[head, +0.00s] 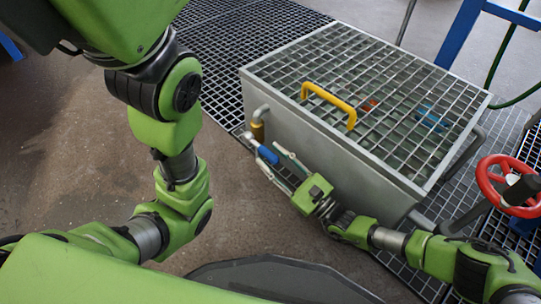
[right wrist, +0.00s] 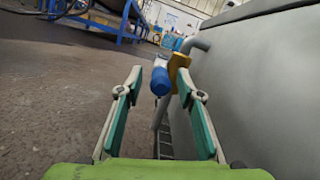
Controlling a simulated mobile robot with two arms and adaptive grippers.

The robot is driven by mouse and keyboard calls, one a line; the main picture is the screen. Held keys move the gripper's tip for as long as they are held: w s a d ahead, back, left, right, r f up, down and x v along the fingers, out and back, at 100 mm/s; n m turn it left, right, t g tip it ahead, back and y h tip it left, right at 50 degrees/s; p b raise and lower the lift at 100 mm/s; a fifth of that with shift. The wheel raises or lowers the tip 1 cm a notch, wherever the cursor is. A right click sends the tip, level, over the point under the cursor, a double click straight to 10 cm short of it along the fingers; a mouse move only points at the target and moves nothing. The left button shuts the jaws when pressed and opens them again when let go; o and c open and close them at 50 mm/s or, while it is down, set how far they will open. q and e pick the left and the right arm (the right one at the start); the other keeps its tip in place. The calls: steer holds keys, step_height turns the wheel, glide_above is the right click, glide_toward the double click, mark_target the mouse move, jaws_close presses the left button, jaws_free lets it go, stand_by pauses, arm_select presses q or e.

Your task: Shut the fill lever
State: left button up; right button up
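The fill lever (head: 267,155) is a short blue handle on a brass-coloured valve (head: 257,131) on a bent pipe at the left end of the grey tank. In the right wrist view, the blue lever (right wrist: 160,82) shows between the fingertips and the yellow valve body (right wrist: 178,66) lies just beyond. My right gripper (head: 268,152) is open, one finger on each side of the lever; it also shows in the right wrist view (right wrist: 159,72). I cannot tell whether either finger touches the lever. My left arm is folded at the left, its gripper out of view.
The grey tank (head: 330,165) has a grating lid with a yellow handle (head: 330,101) on top. A red handwheel (head: 507,186) stands at the right. The tank wall is close beside the right finger. Open brown floor (head: 70,140) lies to the left.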

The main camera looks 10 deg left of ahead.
steer(key=v, duration=1.1)
steer(key=shift+s+f, duration=0.1)
steer(key=shift+f, duration=0.05)
